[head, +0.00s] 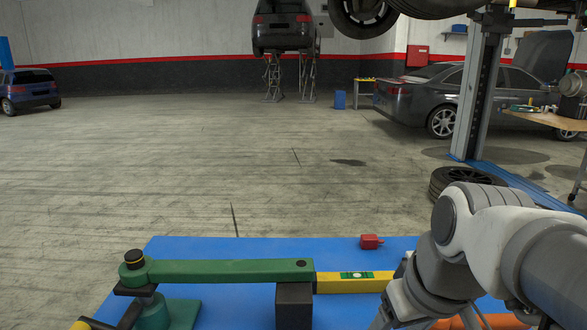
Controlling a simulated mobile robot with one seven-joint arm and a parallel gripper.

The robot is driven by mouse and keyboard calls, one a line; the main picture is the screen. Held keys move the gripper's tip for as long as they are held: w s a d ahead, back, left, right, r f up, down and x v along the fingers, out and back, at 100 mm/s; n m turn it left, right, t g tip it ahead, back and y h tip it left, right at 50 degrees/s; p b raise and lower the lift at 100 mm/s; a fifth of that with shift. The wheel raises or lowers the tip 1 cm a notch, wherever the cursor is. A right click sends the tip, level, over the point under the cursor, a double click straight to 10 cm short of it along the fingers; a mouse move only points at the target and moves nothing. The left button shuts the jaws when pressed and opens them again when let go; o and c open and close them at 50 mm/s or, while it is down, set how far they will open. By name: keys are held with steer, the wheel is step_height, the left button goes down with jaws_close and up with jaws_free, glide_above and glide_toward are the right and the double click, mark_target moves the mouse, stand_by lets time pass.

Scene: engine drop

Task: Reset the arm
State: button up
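My arm (480,225) reaches in from the right edge and bends down over the right part of a blue work surface (210,245). Its end runs to the bottom edge of the picture. Grey parts of my gripper (425,318) show there, but its fingertips are cut off or hidden, so I cannot tell how far apart they are or whether they hold anything.
Open floor (190,150) lies ahead.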

step_height(320, 180, up, 16)
steer(key=s+m+t+p, duration=0.1)
steer(key=s+m+p, duration=0.1)
steer(key=p, duration=1.5)
steer(key=shift+s+d+r+t+h, duration=0.2)
steer(key=shift+s+t+h, duration=0.1)
steer(key=shift+s, duration=0.15)
